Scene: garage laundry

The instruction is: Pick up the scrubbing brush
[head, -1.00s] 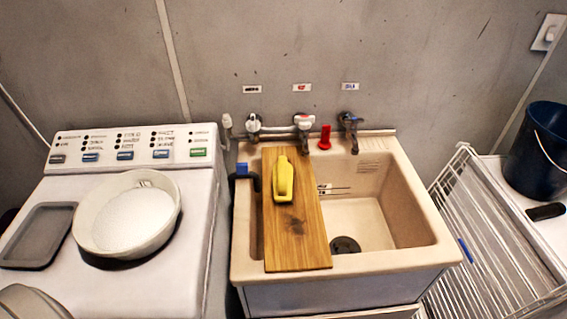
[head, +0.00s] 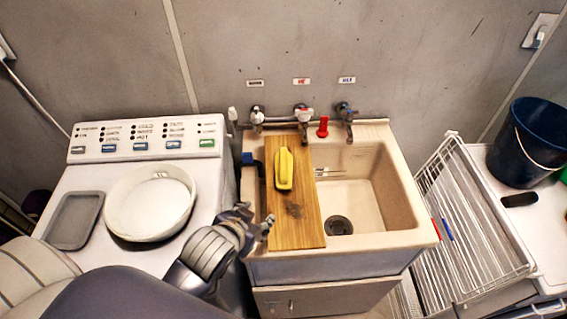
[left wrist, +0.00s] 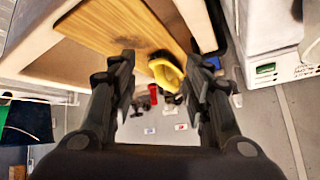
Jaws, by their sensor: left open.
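The scrubbing brush (head: 284,168) is yellow and lies lengthwise on a wooden board (head: 308,232) laid across the left part of the sink. My left gripper (head: 257,222) is at the sink's front left edge, short of the brush and apart from it. In the left wrist view the open gripper (left wrist: 162,88) has its two dark fingers spread, with the brush (left wrist: 166,73) showing between them beyond the tips. The brush's underside is hidden. My right gripper is in neither view.
The beige sink (head: 425,236) has taps (head: 303,115) and a red item (head: 323,127) along its back. A washing machine (head: 90,258) with a white basin (head: 150,204) and grey tray (head: 75,220) stands left. A wire rack (head: 470,225) and dark blue bucket (head: 530,140) are right.

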